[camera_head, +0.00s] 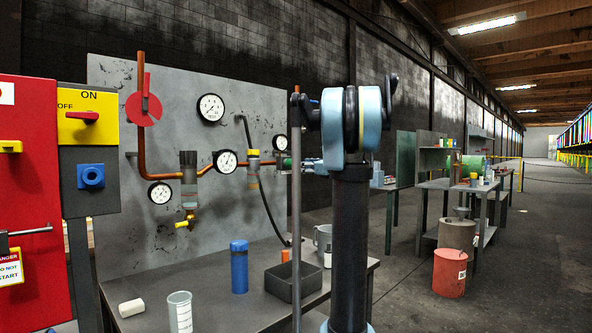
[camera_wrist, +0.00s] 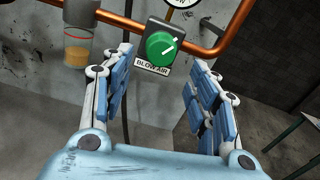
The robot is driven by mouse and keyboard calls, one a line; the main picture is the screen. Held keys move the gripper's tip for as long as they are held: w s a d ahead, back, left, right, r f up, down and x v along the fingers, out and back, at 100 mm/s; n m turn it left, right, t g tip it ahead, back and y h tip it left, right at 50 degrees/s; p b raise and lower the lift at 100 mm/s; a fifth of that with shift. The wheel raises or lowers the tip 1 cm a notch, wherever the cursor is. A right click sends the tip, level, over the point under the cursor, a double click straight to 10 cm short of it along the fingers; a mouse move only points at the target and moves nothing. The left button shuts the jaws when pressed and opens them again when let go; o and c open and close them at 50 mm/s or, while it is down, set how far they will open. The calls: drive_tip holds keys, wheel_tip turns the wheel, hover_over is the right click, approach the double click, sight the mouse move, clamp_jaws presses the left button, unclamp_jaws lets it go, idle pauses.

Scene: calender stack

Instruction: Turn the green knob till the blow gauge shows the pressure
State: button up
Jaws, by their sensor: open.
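My gripper (camera_wrist: 163,60) is open and empty, with one blue-padded finger to each side of the knob in the wrist view. I see no contact. A gauge (camera_wrist: 183,3) above the knob is cut off by the frame's top edge. In the head view a small gauge (camera_head: 280,142) shows near my arm, its needle too small to read. My arm hides most of the knob there.
A grey panel (camera_head: 115,100) carries copper pipes, more gauges (camera_head: 211,107) and a filter bowl (camera_wrist: 78,49). The bench (camera_head: 215,305) below holds a blue bottle (camera_head: 239,266), a dark tray (camera_head: 293,285) and a beaker (camera_head: 179,312). A black hose hangs by the panel.

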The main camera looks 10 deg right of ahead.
drive_tip(key=shift+v, duration=2.15)
drive_tip(key=s+a+f+n+g, duration=0.5)
drive_tip(key=s+a+f+n, duration=0.2)
drive_tip(key=s+a+f, duration=0.3)
drive_tip(key=s+a+f+n+g+h, duration=0.1)
drive_tip(key=s+f+n+g+h, duration=0.1)
drive_tip(key=s+f+n, duration=0.2)
drive_tip(key=s+a+f+n+g+h, duration=0.1)
drive_tip(key=s+f+n, duration=0.4)
drive_tip(key=s+f, duration=0.5)
drive_tip(key=s+a+f+n+g+h, duration=0.1)
drive_tip(key=s+f+n+g+h, duration=0.1)
drive_tip(key=s+f, duration=0.6)
drive_tip(key=shift+s+a+n+g+h, duration=0.15)
drive_tip(key=shift+s+a+n+h, duration=0.1)
drive_tip(key=shift+s+n, duration=0.6)
drive_tip(key=shift+s+a+n+g+h, duration=0.2)
drive_tip(key=shift+s+n, duration=0.35)
drive_tip(key=shift+s, duration=0.55)
drive_tip(key=s+d+f+n+g+h, duration=0.1)
drive_tip(key=s+d+f+n+h, duration=0.3)
drive_tip(key=s+f, duration=0.7)
drive_tip(key=d+n, duration=0.2)
drive_tip(key=shift+s+d+n+g+h, duration=0.2)
drive_tip(key=shift+d+n+g+h, duration=0.15)
drive_tip(key=shift+n, duration=0.05)
drive_tip(key=shift+w+f, duration=0.25)
drive_tip(key=shift+w, duration=0.2)
